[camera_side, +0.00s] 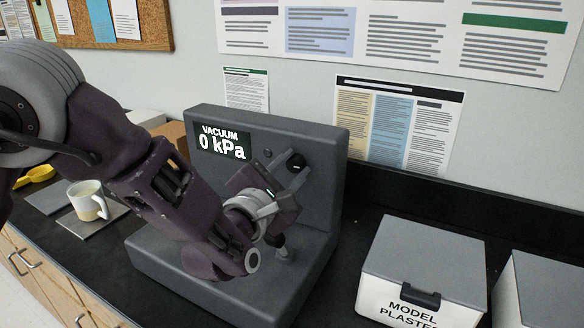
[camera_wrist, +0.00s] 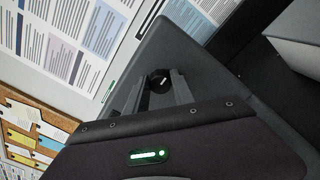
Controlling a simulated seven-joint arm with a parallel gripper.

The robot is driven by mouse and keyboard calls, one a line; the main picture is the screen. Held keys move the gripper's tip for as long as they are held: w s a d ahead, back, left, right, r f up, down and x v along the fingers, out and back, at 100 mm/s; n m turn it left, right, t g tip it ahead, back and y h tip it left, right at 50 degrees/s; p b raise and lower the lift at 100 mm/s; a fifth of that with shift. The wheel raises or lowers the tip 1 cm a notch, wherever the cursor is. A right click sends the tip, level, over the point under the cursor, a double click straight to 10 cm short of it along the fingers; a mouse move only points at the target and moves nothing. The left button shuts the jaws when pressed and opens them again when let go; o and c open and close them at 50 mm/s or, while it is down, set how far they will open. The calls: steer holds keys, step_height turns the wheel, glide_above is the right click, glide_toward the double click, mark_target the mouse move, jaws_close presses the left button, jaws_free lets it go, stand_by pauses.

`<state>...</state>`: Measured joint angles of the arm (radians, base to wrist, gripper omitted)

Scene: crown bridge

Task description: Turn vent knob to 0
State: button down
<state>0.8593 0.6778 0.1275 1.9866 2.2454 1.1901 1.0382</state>
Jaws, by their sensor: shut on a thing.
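The vent knob (camera_side: 297,160) is a small black round knob on the upright panel of a grey machine (camera_side: 320,150). A digital display (camera_side: 222,142) on that panel reads "VACUUM 0 kPa". My gripper (camera_side: 296,168) reaches to the panel and is shut on the knob. In the wrist view the two fingers (camera_wrist: 161,86) stand on either side of the dark knob (camera_wrist: 160,78), which has a short pale mark on its face. Part of the knob is hidden by the fingers. I cannot read any dial numbers around it.
A small round fitting (camera_side: 267,153) sits on the panel left of the knob. A small post (camera_side: 283,248) stands on the machine's base beneath my gripper. A white box marked "MODEL PLASTER" (camera_side: 424,262) is at right. A mug (camera_side: 87,200) stands at left.

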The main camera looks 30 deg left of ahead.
steer(key=n, duration=0.3)
steer(key=shift+a+n, duration=0.1)
steer(key=shift+n, duration=0.3)
steer(key=n, duration=0.4)
steer(key=shift+a+n, duration=0.1)
steer(key=shift+n, duration=0.2)
steer(key=n, duration=0.4)
steer(key=shift+g+h, duration=0.3)
steer(key=shift+a+n, duration=0.1)
steer(key=shift+n, duration=2)
steer(key=c, duration=1.1)
jaws_free()
steer(key=shift+s, duration=0.1)
